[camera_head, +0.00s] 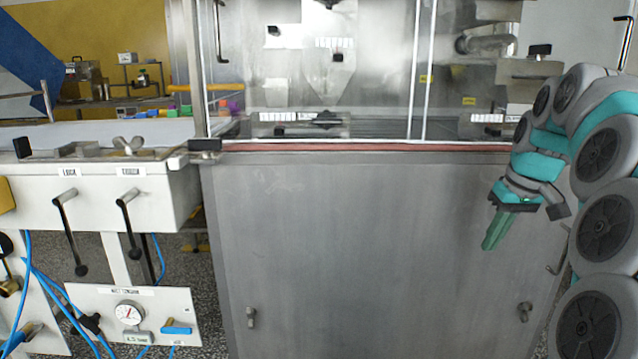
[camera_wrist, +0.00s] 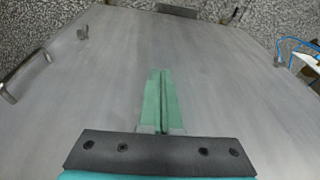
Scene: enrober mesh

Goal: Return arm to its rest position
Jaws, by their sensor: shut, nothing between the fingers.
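My gripper (camera_head: 491,246) hangs at the right of the head view, at the end of my grey and teal arm. Its green fingers point down and slightly left, in front of the steel cabinet front (camera_head: 370,240). In the wrist view my gripper (camera_wrist: 161,72) shows with both green fingers together and nothing between them. The steel panel (camera_wrist: 230,75) fills most of the wrist view beyond the fingertips. My arm is folded in a curve along the right edge of the head view.
A white control stand (camera_head: 180,208) with two black-knobbed levers stands at left. A pressure gauge (camera_head: 129,313) and blue hoses are below it. A glazed enclosure rises above the cabinet. Small latches (camera_head: 251,317) stick out from the cabinet front. Speckled floor shows beside the cabinet.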

